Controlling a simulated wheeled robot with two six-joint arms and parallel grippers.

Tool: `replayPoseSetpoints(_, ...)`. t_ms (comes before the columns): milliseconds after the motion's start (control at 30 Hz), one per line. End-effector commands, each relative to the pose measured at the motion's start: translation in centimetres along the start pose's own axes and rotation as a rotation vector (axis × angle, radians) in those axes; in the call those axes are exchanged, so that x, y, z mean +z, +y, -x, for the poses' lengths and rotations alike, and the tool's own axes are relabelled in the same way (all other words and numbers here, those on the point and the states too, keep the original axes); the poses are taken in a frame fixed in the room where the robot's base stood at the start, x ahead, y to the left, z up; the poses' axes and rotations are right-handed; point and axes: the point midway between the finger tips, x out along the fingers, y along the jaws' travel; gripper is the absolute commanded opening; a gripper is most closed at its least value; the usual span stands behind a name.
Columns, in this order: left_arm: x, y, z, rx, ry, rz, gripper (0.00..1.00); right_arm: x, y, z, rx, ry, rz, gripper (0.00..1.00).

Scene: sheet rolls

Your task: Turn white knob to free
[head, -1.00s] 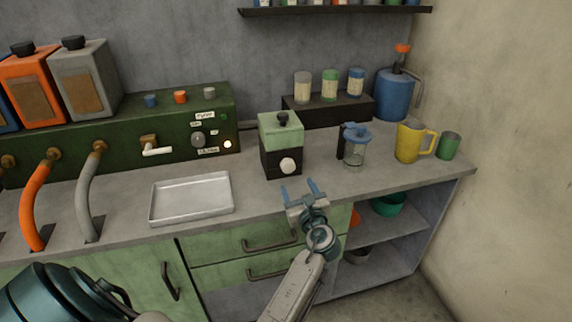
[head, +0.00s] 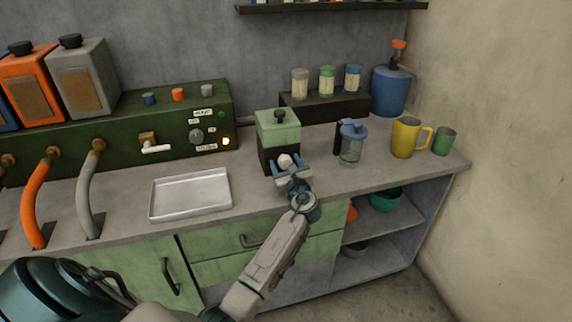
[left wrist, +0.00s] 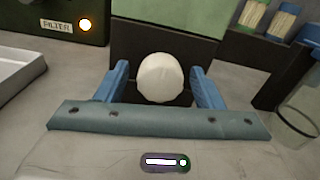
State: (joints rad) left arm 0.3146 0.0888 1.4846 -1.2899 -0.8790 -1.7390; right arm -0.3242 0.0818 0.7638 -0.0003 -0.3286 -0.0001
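The white knob (head: 285,160) is on the front of a small box-shaped machine (head: 279,129) with a pale green top and a dark lower body. In the left wrist view the knob (left wrist: 160,78) sits between the two blue fingers of my left gripper (left wrist: 160,88). The fingers are open, with a gap on each side of the knob. In the head view my left gripper (head: 286,166) is right in front of the machine, at knob height. My right gripper is not in view.
A silver tray (head: 190,215) lies left of the machine. A blue-lidded jar (head: 351,146) and a yellow mug (head: 404,138) stand to the right. The dark green panel (head: 110,140) with a lit yellow lamp is at the left. The counter in front of the jar is clear.

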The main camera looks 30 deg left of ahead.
Motion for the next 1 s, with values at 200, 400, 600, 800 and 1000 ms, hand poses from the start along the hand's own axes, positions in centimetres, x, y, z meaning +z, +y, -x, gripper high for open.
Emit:
replayPoseSetpoints(200, 0.0, 0.0, 0.0, 0.0, 0.0, 0.0, 0.2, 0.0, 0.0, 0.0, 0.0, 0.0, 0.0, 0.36)
replayPoseSetpoints(400, 0.0, 0.0, 0.0, 0.0, 0.0, 0.006, 0.17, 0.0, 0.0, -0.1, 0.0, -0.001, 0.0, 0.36)
replayPoseSetpoints(600, -0.1, 0.0, 0.1, 0.0, 0.0, 0.059, 0.17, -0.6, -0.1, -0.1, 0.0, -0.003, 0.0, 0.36)
replayPoseSetpoints(800, -0.2, 0.0, 0.0, -0.001, 0.0, 0.186, 0.17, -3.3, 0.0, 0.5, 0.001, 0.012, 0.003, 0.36)
replayPoseSetpoints(1000, -0.3, 0.0, 0.0, -0.001, -0.001, 0.366, 0.17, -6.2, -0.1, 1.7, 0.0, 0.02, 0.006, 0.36)
